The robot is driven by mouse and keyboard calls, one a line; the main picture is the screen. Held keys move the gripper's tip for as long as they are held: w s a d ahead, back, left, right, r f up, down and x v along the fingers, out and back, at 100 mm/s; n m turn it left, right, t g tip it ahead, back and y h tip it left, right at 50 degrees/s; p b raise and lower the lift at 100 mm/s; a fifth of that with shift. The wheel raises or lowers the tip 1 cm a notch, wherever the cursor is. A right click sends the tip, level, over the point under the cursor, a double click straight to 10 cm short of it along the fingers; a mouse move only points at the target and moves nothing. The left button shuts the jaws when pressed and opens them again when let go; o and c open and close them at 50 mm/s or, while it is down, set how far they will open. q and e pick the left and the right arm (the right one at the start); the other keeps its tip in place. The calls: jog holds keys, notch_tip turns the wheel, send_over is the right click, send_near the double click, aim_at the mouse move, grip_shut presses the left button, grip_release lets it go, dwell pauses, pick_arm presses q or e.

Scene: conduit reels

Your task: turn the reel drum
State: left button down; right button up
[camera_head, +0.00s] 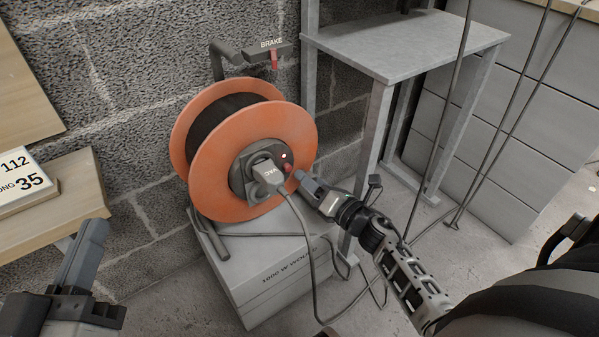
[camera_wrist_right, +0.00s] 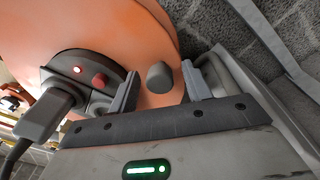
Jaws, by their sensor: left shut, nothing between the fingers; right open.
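The reel drum (camera_head: 220,187) has two orange flanges with dark cable wound between them, on a dark frame above a grey box. The wrist view shows its orange face (camera_wrist_right: 120,30) close up. A grey round knob (camera_wrist_right: 160,77) stands out from that face, between the open fingers of my right gripper (camera_head: 304,183). A gap shows on each side of the knob; I cannot tell whether a finger touches it. In the head view the gripper hides the knob. My left gripper (camera_head: 88,252) is shut and empty at the lower left, away from the reel.
A brake lever (camera_head: 274,60) with a red handle sits above the reel. A grey plug (camera_head: 269,178) is in the drum's hub, its cable hanging down to the floor. The grey box (camera_head: 262,268) stands below. A metal stand (camera_head: 405,45) is close on the right.

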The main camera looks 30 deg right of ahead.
jog(key=shift+w, duration=0.35)
grip_shut()
jog(key=shift+r, duration=0.15)
